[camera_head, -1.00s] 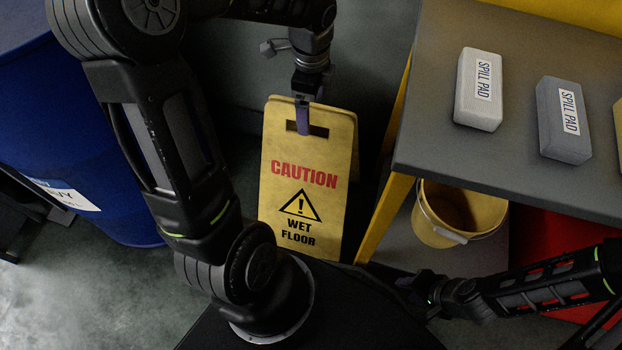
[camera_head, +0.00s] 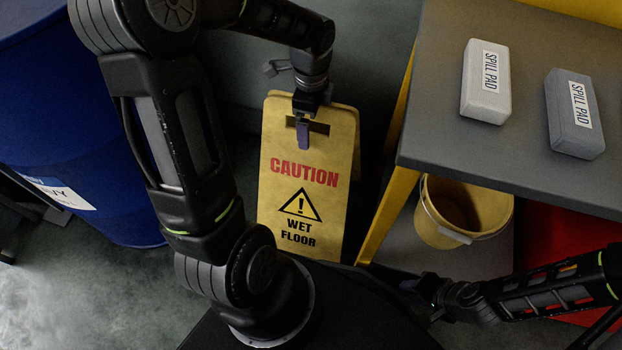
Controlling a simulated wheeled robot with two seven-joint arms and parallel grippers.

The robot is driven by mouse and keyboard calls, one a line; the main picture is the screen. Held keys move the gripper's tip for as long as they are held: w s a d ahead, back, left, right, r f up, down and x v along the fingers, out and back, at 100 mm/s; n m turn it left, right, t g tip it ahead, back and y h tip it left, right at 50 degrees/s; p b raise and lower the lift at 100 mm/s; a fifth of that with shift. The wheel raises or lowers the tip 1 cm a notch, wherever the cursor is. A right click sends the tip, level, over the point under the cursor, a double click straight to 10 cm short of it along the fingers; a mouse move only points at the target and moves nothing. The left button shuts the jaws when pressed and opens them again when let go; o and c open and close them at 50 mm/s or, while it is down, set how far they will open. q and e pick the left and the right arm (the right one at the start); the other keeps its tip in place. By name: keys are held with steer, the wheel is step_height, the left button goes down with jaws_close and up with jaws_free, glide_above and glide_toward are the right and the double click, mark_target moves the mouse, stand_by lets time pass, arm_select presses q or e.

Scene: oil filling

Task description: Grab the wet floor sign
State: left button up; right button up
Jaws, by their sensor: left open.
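The yellow wet floor sign (camera_head: 300,232) stands upright on the floor in the middle of the view, with its printed face towards me. It has a dark handle slot near its top. My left gripper (camera_head: 303,132) hangs at the top of the sign, with a purple-grey finger in front of the slot. The gripper is open. The second finger is hidden, so I cannot tell whether the fingers straddle the panel. My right gripper (camera_head: 412,288) is low on the right, away from the sign, small and dark; its jaws are unclear.
A blue drum (camera_head: 60,120) stands at the left. A grey-topped table (camera_head: 440,130) with yellow legs is close to the sign's right and bears a white spill pad (camera_head: 486,82) and a grey one (camera_head: 574,114). A yellow bucket (camera_head: 440,225) is under the table.

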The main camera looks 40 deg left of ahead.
stand_by(0.5)
arm_select(q)
steer(key=shift+r, duration=0.1)
jaws_close()
stand_by(0.8)
